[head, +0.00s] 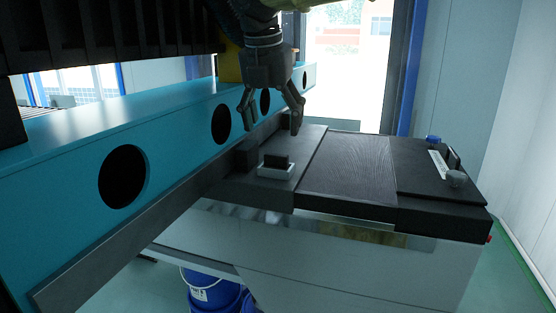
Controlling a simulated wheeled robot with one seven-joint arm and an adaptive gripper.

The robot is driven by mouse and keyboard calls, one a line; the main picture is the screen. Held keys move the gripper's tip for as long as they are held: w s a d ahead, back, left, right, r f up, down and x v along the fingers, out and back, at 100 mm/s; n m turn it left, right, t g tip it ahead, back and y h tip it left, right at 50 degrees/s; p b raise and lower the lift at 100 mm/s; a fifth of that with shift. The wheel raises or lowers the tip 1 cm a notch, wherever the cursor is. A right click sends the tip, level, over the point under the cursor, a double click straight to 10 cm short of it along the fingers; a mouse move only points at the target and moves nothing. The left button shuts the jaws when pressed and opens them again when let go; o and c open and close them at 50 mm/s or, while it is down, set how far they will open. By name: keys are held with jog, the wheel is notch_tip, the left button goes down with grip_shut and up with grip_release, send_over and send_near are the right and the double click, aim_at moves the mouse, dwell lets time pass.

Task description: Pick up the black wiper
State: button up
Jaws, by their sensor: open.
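A small black block (276,160), which looks like the black wiper, sits upright in or on a white base (276,172) near the left end of a dark panel top. I cannot tell whether the white part is a holder or belongs to it. My gripper (270,119) points down, open, with nothing seen between its fingers. It appears above and behind the black block in the head view, apart from it. The far side of the block is hidden.
A teal beam (175,125) with round holes runs along the left, with a dark rail (130,245) along its lower side. A blue knob (433,139), a grey knob (457,179) and a white label (439,164) are at the panel's right end. The ribbed middle panel (350,165) is clear.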

aim_at(276, 155)
jog(key=x, duration=0.2)
jog(key=p+x, duration=0.1)
jog(key=x, duration=0.1)
jog(key=shift+w+a, duration=0.15)
jog(key=shift+w, duration=0.15)
jog(key=shift+s+f+p, duration=0.35)
jog(key=shift+f+p, duration=0.1)
jog(key=shift+p, duration=0.35)
jog(key=x, duration=0.2)
jog(key=p+x, duration=0.1)
jog(key=shift+w+f, duration=0.25)
jog(key=shift+w, duration=0.15)
jog(key=shift+s+r, duration=0.1)
jog(key=shift+s, duration=0.2)
jog(key=shift+c, duration=0.6)
jog(key=shift+w, duration=0.15)
jog(key=c, duration=0.7)
jog(key=shift+c, duration=1)
